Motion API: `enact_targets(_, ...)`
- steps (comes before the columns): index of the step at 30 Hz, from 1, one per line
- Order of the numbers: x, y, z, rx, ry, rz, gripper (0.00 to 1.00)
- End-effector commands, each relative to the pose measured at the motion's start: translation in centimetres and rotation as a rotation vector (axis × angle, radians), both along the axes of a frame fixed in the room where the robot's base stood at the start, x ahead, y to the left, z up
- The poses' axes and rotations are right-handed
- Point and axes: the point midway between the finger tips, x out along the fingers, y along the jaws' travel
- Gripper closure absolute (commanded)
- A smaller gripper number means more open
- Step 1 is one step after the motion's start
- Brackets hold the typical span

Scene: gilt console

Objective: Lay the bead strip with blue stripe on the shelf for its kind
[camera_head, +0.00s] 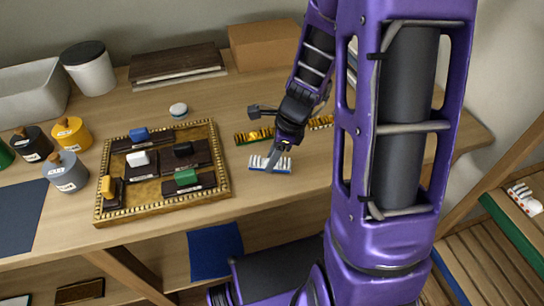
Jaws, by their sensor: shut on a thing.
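The bead strip with blue stripe (256,162) shows white beads above a blue edge, at the front right of the table top. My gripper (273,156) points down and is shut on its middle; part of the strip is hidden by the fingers. Whether the strip touches the table, I cannot tell. At the right edge, low wooden slatted shelves show: one has a green front edge (512,238), and another has a blue edge (451,277), partly hidden by my arm. A white strip with reddish marks (525,198) lies on the green-edged shelf.
Gold-and-dark strips (253,136) lie just behind my gripper. A gilt-edged tray (222,188) with several coloured blocks stands to the left.

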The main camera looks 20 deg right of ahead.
Motion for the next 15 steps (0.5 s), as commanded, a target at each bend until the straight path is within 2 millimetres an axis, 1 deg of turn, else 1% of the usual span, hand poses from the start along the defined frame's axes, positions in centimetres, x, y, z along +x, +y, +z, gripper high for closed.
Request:
enact_targets(1,-0.01,0.01,-0.21,0.0,0.0,0.0,0.57)
enact_targets(3,-0.01,0.0,-0.12,0.0,0.0,0.0,0.44)
enact_targets(6,-0.01,0.0,-0.1,0.0,0.0,0.0,0.29)
enact_targets(15,0.01,-0.01,-0.16,0.0,0.0,0.0,0.29)
